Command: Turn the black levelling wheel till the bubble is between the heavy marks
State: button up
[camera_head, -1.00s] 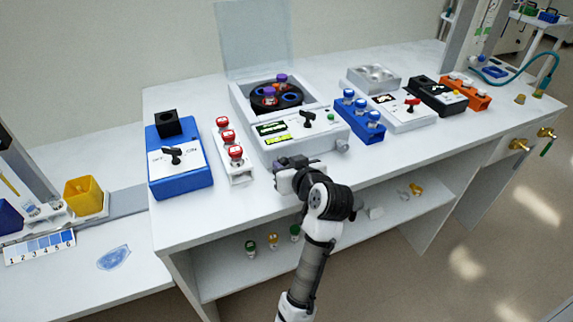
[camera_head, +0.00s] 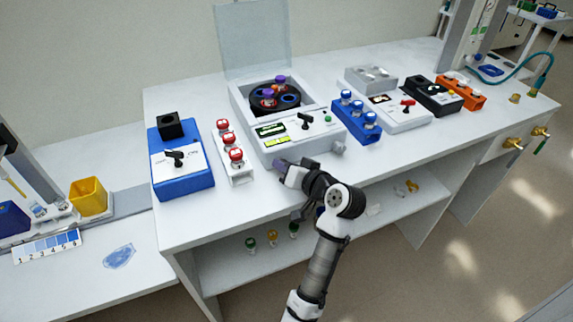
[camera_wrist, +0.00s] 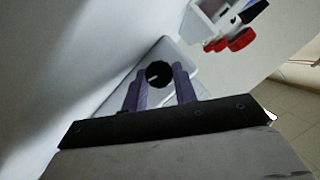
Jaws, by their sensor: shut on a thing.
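The black levelling wheel (camera_wrist: 158,74) shows in the wrist view as a dark round knob with a pale line on it. My gripper (camera_wrist: 158,80) has its two purple-grey fingers on either side of the wheel and is shut on it. In the head view my gripper (camera_head: 281,164) is at the front left of the white centrifuge (camera_head: 318,143), and it hides the wheel. A yellow-green level vial (camera_head: 276,142) lies on the centrifuge's sloping front, below a dark display (camera_head: 270,130). The vial is too small to tell where the bubble is against its marks.
A white rack of red-capped vials (camera_head: 238,174) stands just left of my gripper, with a blue box (camera_head: 183,180) beyond it. A blue rack (camera_head: 358,130) stands right of the centrifuge. The bench front edge and a lower shelf with several small items lie below my arm.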

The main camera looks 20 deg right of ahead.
dwell(0.4)
jog(key=o, duration=1)
jog(key=b+v, duration=0.2)
jog(key=v, duration=1.2)
jog(key=shift+d+b, duration=0.1)
jog(key=shift+b, duration=0.2)
